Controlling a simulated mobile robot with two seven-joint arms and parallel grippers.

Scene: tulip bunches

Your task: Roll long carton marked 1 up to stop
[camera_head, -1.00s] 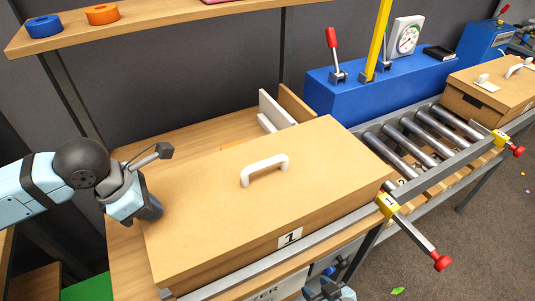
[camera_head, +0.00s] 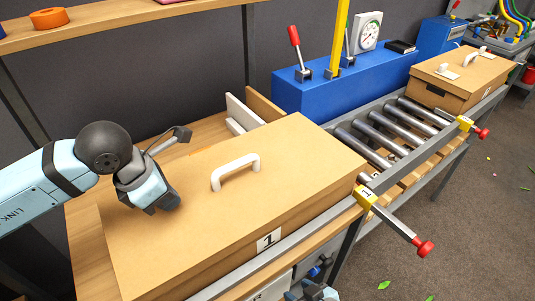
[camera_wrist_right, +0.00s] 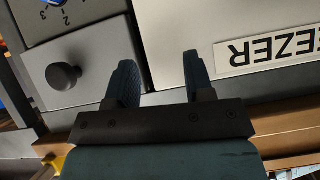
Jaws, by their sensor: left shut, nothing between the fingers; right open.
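The long carton marked 1 (camera_head: 225,210) is tan, with a white handle (camera_head: 236,171) on its lid. It lies on the near part of the line, and its right end is close to the yellow stop marked 1 (camera_head: 365,197) with its red knob (camera_head: 424,248). Whether they touch is unclear. My left gripper (camera_head: 162,201) is shut and empty at the carton's left part; contact cannot be told. My right gripper (camera_head: 312,292) is low at the bottom edge; in the right wrist view it is open and empty (camera_wrist_right: 158,75) before a white panel lettered "EEZER" (camera_wrist_right: 270,58).
Bare rollers (camera_head: 385,135) lie beyond the stop, then a second carton (camera_head: 460,78) and another yellow stop (camera_head: 465,123). A blue console (camera_head: 340,85) with levers and a gauge stands behind. A shelf (camera_head: 110,25) with an orange ring (camera_head: 50,18) is above left.

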